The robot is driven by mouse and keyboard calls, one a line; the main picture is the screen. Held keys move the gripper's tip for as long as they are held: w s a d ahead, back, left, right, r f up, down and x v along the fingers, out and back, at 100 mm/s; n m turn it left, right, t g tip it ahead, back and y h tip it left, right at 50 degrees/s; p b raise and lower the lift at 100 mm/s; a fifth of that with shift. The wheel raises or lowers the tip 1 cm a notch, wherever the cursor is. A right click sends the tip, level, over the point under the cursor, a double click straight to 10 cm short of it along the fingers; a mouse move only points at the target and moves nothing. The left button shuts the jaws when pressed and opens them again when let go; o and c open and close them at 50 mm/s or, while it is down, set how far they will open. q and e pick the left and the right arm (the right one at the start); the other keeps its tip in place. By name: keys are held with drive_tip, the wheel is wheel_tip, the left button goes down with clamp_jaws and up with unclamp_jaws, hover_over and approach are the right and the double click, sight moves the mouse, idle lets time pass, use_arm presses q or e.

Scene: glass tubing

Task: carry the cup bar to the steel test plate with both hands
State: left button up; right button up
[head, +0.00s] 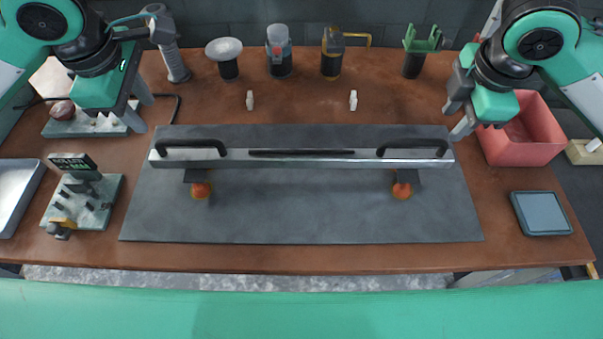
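The cup bar (302,159) is a long silver bar with a black arched handle near each end, a left handle (190,146) and a right handle (412,144). Two orange cups, left (201,190) and right (401,191), sit on brackets at its front. It lies level across a large dark grey sheet (300,222); I cannot tell whether this sheet is the steel test plate. My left gripper (142,108) is open and empty, up and left of the left handle. My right gripper (459,117) is open and empty, up and right of the right handle.
A row of tools in holders stands at the back, including a black-and-yellow one (331,54). A red bin (522,132) is close to my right gripper. A small device (82,200) stands left, a grey pad (541,213) right.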

drive_tip(key=shift+s+r, duration=0.15)
drive_tip(key=shift+r, duration=0.6)
drive_tip(key=shift+s+r, duration=0.15)
drive_tip(key=shift+r, duration=0.6)
